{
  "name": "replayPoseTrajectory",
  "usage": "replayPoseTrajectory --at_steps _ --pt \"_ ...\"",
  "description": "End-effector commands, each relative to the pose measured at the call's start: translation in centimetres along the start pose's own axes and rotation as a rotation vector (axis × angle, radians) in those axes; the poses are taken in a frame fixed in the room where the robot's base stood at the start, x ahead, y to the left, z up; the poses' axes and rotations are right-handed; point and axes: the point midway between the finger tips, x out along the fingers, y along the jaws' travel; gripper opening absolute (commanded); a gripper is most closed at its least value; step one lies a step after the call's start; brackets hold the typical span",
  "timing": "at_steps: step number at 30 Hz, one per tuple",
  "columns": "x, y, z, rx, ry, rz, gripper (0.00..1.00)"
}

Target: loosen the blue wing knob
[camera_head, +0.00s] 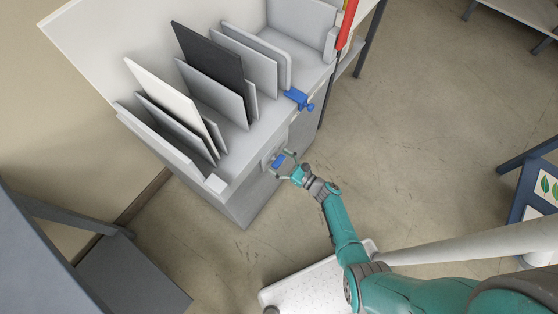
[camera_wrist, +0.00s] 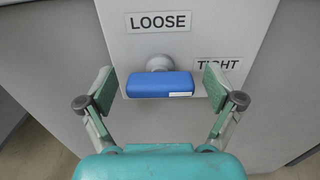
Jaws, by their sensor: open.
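The blue wing knob (camera_wrist: 160,85) sits on a grey hub on the front of the machine, with its long side level in the wrist view. A LOOSE label (camera_wrist: 158,22) is above it and a TIGHT label (camera_wrist: 217,64) is to its upper right, partly hidden by my right finger. My gripper (camera_wrist: 160,88) is open, with one finger on each side of the knob and a gap on both sides. In the head view the knob (camera_head: 279,161) shows small at the machine's front, right at my gripper (camera_head: 283,163).
The grey machine (camera_head: 245,207) holds several upright panels, including a black one (camera_head: 208,55) and a white one (camera_head: 160,95). A blue clamp-like part (camera_head: 298,98) sits on its edge. A dark grey table (camera_head: 125,275) is at lower left. Open floor lies to the right.

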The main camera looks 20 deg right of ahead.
Motion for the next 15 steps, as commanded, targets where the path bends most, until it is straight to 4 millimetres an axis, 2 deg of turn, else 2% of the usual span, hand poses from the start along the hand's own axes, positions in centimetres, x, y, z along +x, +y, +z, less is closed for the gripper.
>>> replayPoseTrajectory --at_steps 7,12,14,15 --pt "0.04 0.0 -0.01 0.0 0.0 0.0 0.92" --pt "0.02 0.0 -0.01 0.0 0.0 0.0 0.49" --pt "0.02 0.0 -0.01 0.0 0.0 0.0 0.34" --pt "0.02 0.0 0.0 0.0 0.0 0.0 0.31"
